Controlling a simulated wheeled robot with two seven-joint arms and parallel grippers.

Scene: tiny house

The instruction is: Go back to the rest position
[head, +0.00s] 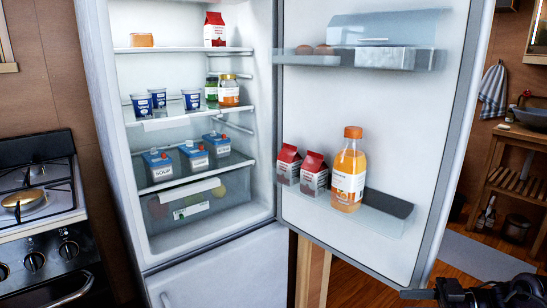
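An open fridge (98,110) stands in the middle of the head view, its door (385,125) swung out to the right. An orange juice bottle (348,170) stands upright in the lower door shelf (385,222), beside two small red-topped cartons (287,165) (314,175). A dark part of my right gripper (425,293) shows at the bottom right edge, below the door's lower corner. It is mostly cut off by the frame, and I see nothing held in it. My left gripper is not in view.
The fridge shelves hold yogurt cups (143,104), jars (228,90), blue boxes (157,165) and a red-topped carton (215,30). A stove (40,200) stands at the left. A wooden washstand (515,185) and a grey mat (478,257) are behind the door at the right.

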